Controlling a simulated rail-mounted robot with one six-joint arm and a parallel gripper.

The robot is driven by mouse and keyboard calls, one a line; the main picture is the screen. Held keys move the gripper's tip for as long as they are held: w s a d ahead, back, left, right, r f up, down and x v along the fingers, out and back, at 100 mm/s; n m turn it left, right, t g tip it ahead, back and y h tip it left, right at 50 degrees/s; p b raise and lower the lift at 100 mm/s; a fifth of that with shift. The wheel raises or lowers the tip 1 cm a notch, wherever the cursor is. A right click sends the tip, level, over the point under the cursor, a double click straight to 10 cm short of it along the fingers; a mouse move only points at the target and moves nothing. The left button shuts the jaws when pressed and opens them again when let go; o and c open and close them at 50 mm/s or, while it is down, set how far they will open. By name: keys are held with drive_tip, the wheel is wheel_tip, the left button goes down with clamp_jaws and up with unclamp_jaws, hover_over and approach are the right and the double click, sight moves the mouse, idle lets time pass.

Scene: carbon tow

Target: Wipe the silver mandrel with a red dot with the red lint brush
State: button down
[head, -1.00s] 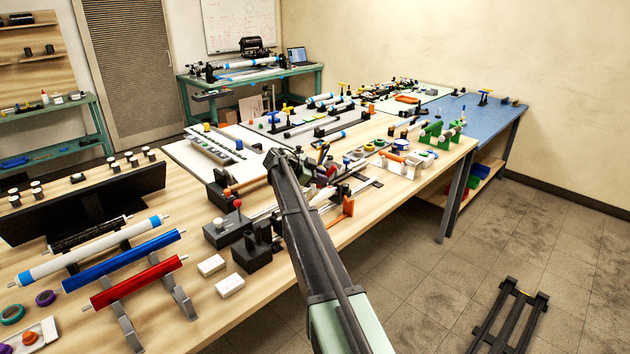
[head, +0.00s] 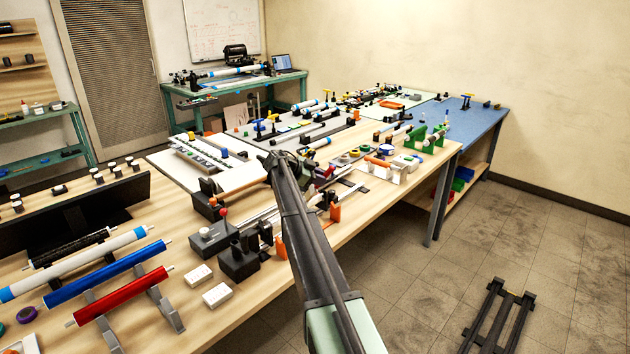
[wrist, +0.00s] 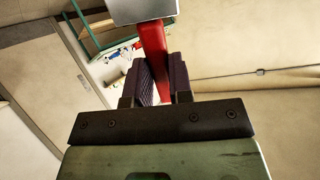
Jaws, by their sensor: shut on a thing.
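In the wrist view my gripper (wrist: 160,82) is shut on the red lint brush (wrist: 152,45). The brush's red handle stands between the two dark ribbed pads, and its pale grey head (wrist: 142,10) is at the top of the picture. In the head view my arm reaches over the bench, and the gripper's fingers and the brush are not clear there. A silver rod (head: 264,213) lies near black supports left of my arm; I cannot make out a red dot on it, so I cannot tell if it is the mandrel.
Red (head: 120,297) and blue (head: 108,274) rollers lie on a rack at front left. A red-knobbed black stand (head: 210,238) and white blocks (head: 216,295) are near my arm. Crowded trays and tools cover the bench behind. Bare floor (head: 430,260) is to the right.

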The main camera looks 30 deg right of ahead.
drive_tip(key=shift+w+d, duration=0.15)
drive_tip(key=shift+d, duration=0.4)
drive_tip(key=shift+w+d, duration=0.15)
drive_tip(key=shift+d, duration=0.35)
drive_tip(key=shift+s+a, duration=2.05)
drive_tip(key=shift+a, duration=5.5)
drive_tip(key=shift+w+d, duration=0.7)
drive_tip(key=shift+d, duration=1.8)
drive_tip(key=shift+w+d, duration=0.65)
drive_tip(key=shift+d, duration=1.9)
drive_tip(key=shift+w+d, duration=0.7)
drive_tip(key=shift+d, duration=1.8)
wheel_tip(320, 180, up, 6)
drive_tip(key=p, duration=0.6)
wheel_tip(320, 180, up, 3)
drive_tip(key=p, duration=0.3)
drive_tip(key=shift+r, duration=0.2)
drive_tip(key=shift+f, duration=0.2)
